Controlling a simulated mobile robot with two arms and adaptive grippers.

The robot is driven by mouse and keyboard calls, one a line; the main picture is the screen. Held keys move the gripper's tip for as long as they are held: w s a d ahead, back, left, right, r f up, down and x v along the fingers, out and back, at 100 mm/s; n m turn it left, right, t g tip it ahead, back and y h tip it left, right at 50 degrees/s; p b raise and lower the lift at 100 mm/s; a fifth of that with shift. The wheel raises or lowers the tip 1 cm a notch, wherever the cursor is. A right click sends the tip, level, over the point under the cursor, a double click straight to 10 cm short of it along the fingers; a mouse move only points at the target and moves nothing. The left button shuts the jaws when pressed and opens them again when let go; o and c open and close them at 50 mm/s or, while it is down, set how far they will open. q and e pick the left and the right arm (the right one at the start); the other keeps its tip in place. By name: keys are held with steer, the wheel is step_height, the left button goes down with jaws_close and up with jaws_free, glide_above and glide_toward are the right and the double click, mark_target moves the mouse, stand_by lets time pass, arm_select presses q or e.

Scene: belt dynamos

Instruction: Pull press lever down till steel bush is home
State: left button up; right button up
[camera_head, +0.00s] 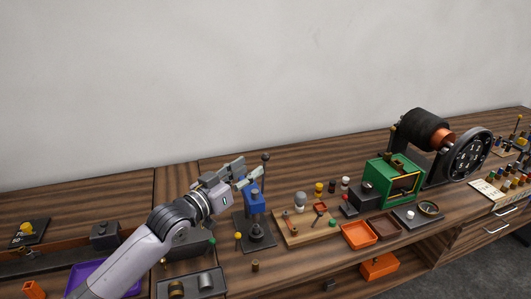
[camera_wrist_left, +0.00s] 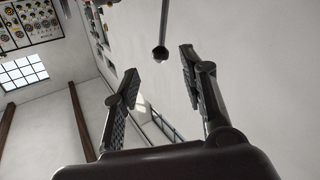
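The blue press (camera_head: 256,200) stands on a dark base plate (camera_head: 242,243) on the wooden bench. Its press lever (camera_head: 266,168) rises behind the gripper and ends in a dark ball knob. My left gripper (camera_head: 251,171) is at the top of the press, just left of the lever. In the left wrist view the gripper (camera_wrist_left: 160,63) is open, and the lever's ball knob (camera_wrist_left: 160,53) shows between the fingertips, with no visible contact. I cannot make out the steel bush or how deep it sits under the ram. My right gripper is not in view.
A wooden board (camera_head: 306,229) with small tools lies right of the press. Orange tray (camera_head: 358,235), green box (camera_head: 388,187) and large dynamo (camera_head: 440,148) stand farther right. A grey tray (camera_head: 205,277) and purple tray (camera_head: 90,275) lie at front left.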

mark_target(266, 158)
arm_select(q)
steer(key=p+x, duration=0.1)
steer(key=x, duration=0.6)
steer(key=shift+w+d+p, duration=0.25)
steer(key=shift+w+p, duration=0.05)
steer(key=shift+w, duration=0.05)
steer(key=shift+c, duration=0.4)
jaws_close()
